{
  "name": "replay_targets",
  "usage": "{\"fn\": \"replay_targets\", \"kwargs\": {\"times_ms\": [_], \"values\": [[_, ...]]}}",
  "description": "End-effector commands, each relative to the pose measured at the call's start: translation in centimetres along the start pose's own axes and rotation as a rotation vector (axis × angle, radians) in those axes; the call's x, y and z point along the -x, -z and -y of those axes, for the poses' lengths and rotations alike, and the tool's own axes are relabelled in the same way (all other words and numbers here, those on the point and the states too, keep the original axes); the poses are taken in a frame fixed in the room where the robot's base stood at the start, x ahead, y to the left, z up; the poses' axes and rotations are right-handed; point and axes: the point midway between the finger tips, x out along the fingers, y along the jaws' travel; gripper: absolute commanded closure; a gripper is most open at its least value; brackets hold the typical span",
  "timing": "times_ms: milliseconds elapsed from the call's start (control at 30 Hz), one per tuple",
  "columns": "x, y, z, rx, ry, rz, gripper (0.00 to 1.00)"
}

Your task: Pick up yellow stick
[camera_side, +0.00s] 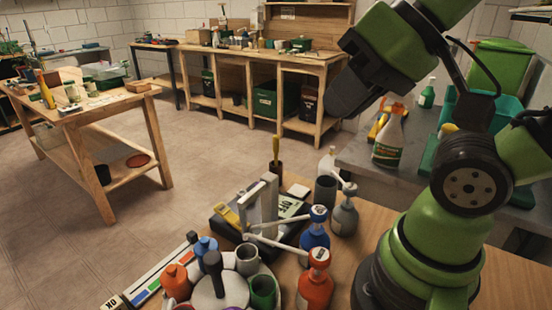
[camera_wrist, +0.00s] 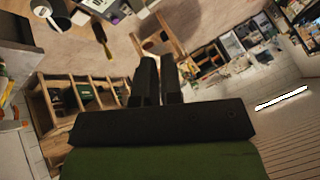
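A yellow stick (camera_side: 276,152) stands upright in a small dark brown holder (camera_side: 275,171) behind the scale in the side view. Its lower end is hidden in the holder. In the wrist view a slim yellow stick with a dark end (camera_wrist: 100,32) shows at the upper left. My gripper (camera_side: 338,100) is high, to the right of the stick and well apart from it. In the wrist view its two black fingers (camera_wrist: 159,62) are close side by side with nothing seen between them. How far apart they are is unclear.
A black scale (camera_side: 225,228) with a grey upright frame (camera_side: 270,200) stands before the stick. Blue (camera_side: 315,240), red (camera_side: 315,290) and grey (camera_side: 345,217) pump bottles and a dark grey cup (camera_side: 326,190) stand near it. A round carousel (camera_side: 212,299) is at the front.

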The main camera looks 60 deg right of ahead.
Motion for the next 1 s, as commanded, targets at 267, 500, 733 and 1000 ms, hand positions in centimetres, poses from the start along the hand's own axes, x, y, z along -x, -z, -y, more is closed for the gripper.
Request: {"fn": "replay_targets", "kwargs": {"times_ms": [267,500,733,1000], "values": [[0.0,0.0,0.0,0.0,0.0,0.0,0.53],[0.0,0.6,0.1,0.008,-0.01,0.007,0.53],[-1.3,6.6,0.2,0.089,-0.104,0.095,0.53],[-6.5,15.4,-3.1,0.212,-0.221,0.268,0.53]]}}
